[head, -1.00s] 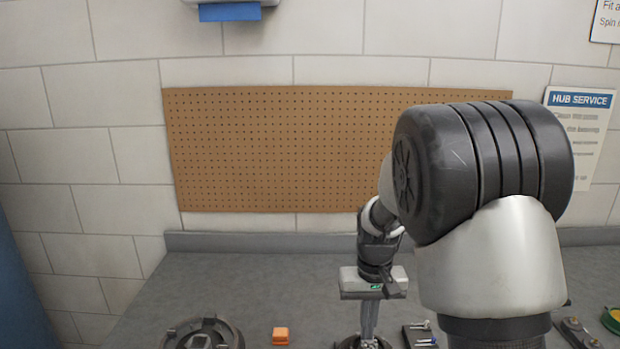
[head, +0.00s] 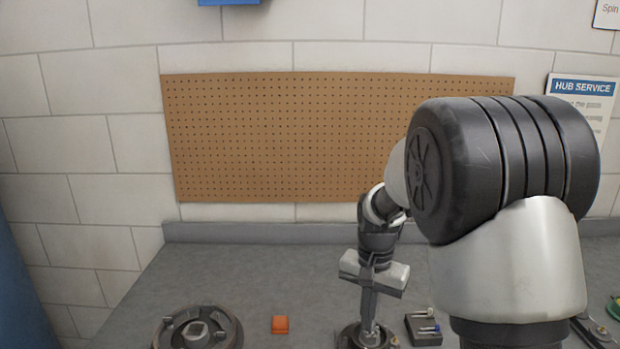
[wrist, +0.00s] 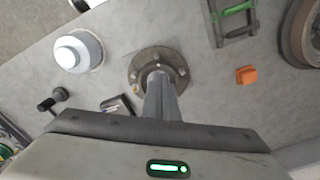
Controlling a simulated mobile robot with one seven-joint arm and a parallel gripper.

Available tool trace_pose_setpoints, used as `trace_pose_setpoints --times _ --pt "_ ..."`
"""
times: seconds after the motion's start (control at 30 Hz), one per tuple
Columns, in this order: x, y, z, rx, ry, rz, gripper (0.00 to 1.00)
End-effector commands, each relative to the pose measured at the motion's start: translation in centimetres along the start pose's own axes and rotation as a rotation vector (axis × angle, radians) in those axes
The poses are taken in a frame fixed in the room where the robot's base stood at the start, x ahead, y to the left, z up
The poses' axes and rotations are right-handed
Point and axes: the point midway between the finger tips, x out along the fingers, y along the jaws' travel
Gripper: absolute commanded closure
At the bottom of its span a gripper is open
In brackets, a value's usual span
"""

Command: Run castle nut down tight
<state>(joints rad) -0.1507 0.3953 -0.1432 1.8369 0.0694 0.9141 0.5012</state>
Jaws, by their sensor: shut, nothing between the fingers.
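A round, dark metal hub flange (head: 350,336) with studs around its rim stands on the bench, and it also shows in the wrist view (wrist: 138,68). My gripper (head: 368,325) points down over the flange's centre. In the wrist view, its fingers (wrist: 157,78) are together with nothing between them, the tips at the hub's middle. I cannot tell whether they touch it. The fingers cover the hub's centre, so I cannot make out the castle nut there.
An orange block (head: 280,324) and a brake drum (head: 230,328) lie left of the hub. A dark holder with pins (head: 423,328) is close on its right. A pegboard (head: 300,140) hangs behind.

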Motion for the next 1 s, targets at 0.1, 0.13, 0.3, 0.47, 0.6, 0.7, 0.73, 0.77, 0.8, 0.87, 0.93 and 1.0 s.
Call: trace_pose_setpoints --times 0.1,0.13,0.3,0.47,0.6,0.7,0.73,0.77,0.8,0.87,0.93,1.0 --pt "2.1 0.0 0.0 0.0 -0.001 0.001 1.0" --pt "2.5 0.0 0.0 -0.001 -0.002 0.001 1.0" --pt "3.7 0.0 0.0 -0.001 -0.001 0.0 1.0" --pt "3.8 0.0 0.0 -0.002 0.0 -0.001 1.0" --pt "3.8 0.0 0.0 -0.002 0.0 0.0 1.0" --pt "3.8 0.0 0.0 -0.002 0.0 0.0 1.0" --pt "3.8 0.0 0.0 -0.002 0.0 0.0 1.0" --pt "3.8 0.0 0.0 -0.002 0.0 0.0 1.0" --pt "3.8 0.0 -0.1 -0.002 0.0 0.0 1.0" --pt "3.8 0.0 -0.1 -0.002 0.0 0.0 1.0" --pt "3.8 0.0 -0.2 -0.002 0.0 0.0 1.0" --pt "3.8 0.0 -0.3 -0.002 0.0 0.0 1.0"
